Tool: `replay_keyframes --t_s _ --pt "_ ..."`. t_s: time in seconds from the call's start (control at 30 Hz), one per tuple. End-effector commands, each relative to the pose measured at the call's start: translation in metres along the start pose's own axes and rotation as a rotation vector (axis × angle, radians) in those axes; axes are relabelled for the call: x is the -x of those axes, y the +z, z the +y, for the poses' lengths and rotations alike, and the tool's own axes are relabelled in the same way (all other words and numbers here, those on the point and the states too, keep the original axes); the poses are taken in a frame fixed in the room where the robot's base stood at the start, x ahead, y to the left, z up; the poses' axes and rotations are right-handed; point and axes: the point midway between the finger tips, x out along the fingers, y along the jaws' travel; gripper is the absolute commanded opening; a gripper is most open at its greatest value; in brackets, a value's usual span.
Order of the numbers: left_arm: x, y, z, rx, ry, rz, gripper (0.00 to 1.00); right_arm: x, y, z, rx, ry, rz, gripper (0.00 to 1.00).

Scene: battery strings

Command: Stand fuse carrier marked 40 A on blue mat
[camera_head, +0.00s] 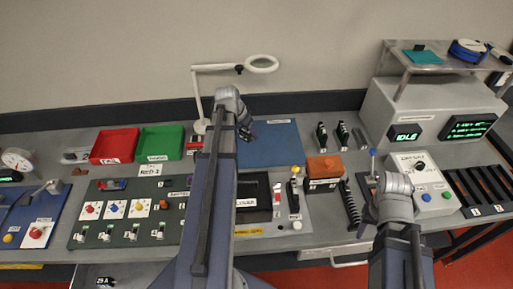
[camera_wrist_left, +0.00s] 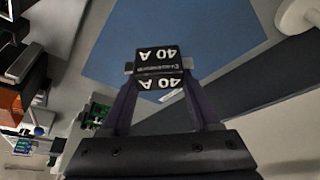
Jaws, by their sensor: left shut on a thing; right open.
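The fuse carrier (camera_wrist_left: 158,62) is a small black block with white 40 A labels. My left gripper (camera_wrist_left: 160,78) is shut on it in the left wrist view. The blue mat (camera_wrist_left: 185,35) shows beyond the carrier there. In the head view the blue mat (camera_head: 275,148) lies at the back middle of the bench, with my left gripper (camera_head: 246,131) above its left part. The carrier is too small and dark to make out clearly there. My right gripper (camera_head: 367,215) is open at the right, near the bench front.
A red tray (camera_head: 114,146) and a green tray (camera_head: 161,142) stand left of the mat. A magnifier lamp (camera_head: 203,90) stands behind. An orange block (camera_head: 324,165) and two dark upright carriers (camera_head: 322,135) are right of the mat. The mat's visible surface is clear.

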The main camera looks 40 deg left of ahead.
Motion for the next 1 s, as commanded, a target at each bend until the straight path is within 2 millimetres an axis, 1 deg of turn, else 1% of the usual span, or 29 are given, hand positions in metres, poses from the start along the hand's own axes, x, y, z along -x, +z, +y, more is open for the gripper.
replay_keyframes --t_s 0.17,0.27,0.37,0.5,0.63,0.73,0.87,1.0 --pt "-0.001 0.001 0.0 0.0 0.0 0.0 0.0 -0.001 0.0 0.0 0.0 0.0 0.0 0.5" --pt "-0.007 0.003 0.0 0.0 0.0 0.0 0.0 -0.008 0.0 -0.001 0.0 0.0 0.0 0.5" --pt "-0.018 0.008 0.0 0.0 0.0 0.0 0.0 -0.02 -0.001 -0.002 0.0 0.0 0.0 0.5" --pt "-0.04 0.016 0.0 0.0 0.0 0.0 0.0 -0.043 -0.002 -0.004 -0.001 0.0 0.0 0.5" --pt "-0.056 0.023 0.0 0.0 0.0 0.0 0.0 -0.06 -0.004 -0.006 -0.001 0.0 0.0 0.5" --pt "-0.06 0.025 0.0 0.0 0.0 0.0 0.0 -0.065 -0.004 -0.006 -0.001 0.0 0.0 0.5" --pt "-0.059 0.024 0.0 0.0 0.0 0.0 0.0 -0.063 -0.004 -0.006 -0.001 0.0 0.0 0.5" --pt "-0.067 0.028 0.0 0.0 0.0 0.0 0.0 -0.072 -0.004 -0.007 -0.001 0.0 0.0 0.5"
